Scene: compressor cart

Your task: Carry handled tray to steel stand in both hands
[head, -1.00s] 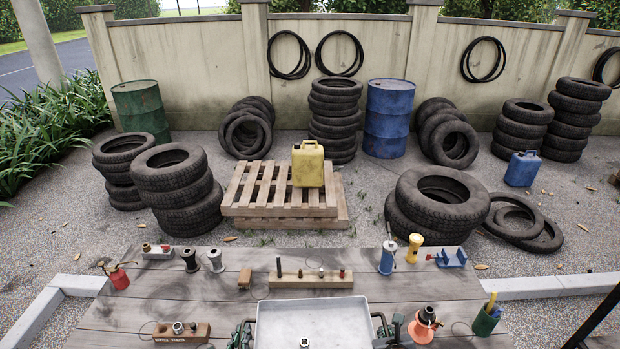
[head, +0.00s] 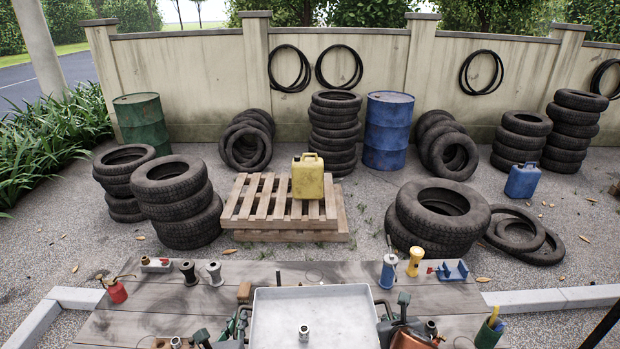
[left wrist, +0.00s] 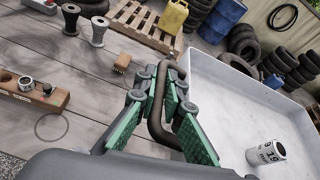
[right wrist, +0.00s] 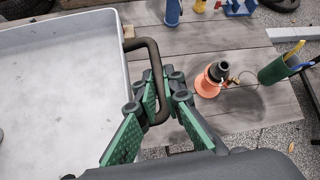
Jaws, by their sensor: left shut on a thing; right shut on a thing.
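The handled tray (head: 345,312) is pale grey and shallow, at the bottom middle of the head view. It seems raised above the wooden bench, hiding part of it. A small metal cylinder (head: 304,332) stands in it; the left wrist view shows printed figures on this cylinder (left wrist: 265,153). My left gripper (head: 241,322) is shut on the tray's left dark handle (left wrist: 156,100). My right gripper (head: 388,322) is shut on the right handle (right wrist: 152,65). I cannot make out a steel stand in these views.
Tyres and a pallet (head: 285,235) lie beyond.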

